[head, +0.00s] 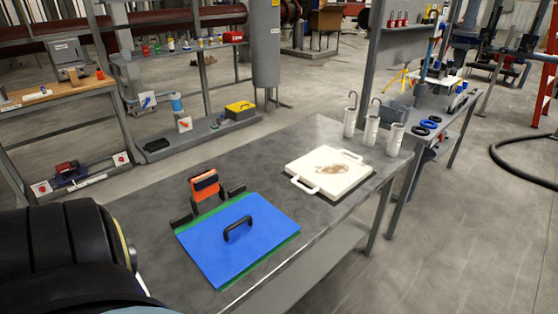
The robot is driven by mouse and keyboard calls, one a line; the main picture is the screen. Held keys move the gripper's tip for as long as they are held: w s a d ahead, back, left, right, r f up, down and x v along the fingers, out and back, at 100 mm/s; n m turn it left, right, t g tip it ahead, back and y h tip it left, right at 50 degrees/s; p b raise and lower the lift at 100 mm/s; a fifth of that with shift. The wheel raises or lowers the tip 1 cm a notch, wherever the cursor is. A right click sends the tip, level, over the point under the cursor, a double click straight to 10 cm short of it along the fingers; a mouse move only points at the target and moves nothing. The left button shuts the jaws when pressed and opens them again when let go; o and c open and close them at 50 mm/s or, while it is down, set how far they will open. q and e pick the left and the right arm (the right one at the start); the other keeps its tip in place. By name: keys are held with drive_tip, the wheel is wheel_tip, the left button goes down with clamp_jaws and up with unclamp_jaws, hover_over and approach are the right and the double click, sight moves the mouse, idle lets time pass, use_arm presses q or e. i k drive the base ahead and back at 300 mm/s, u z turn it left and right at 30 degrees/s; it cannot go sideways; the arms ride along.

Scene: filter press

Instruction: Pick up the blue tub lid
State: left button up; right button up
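The blue tub lid (262,215) lies flat at the near part of the grey bench. It has a black arched handle (238,228) standing up near its middle. A green rim (282,247) shows along its edges, apparently the tub below; the tub's inside is hidden. Neither of my grippers is in view. A large dark rounded part of mine fills the lower left corner, left of the lid and apart from it in the picture.
An orange and black block (204,185) stands just behind the lid between dark brackets. A white plate with side handles (328,171) and several white cylinders (370,130) are farther along the bench (265,155). Bare bench top lies between lid and plate.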

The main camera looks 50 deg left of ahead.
sight(228, 242)
drive_tip(key=i, duration=1.25)
drive_tip(key=u, duration=4.1)
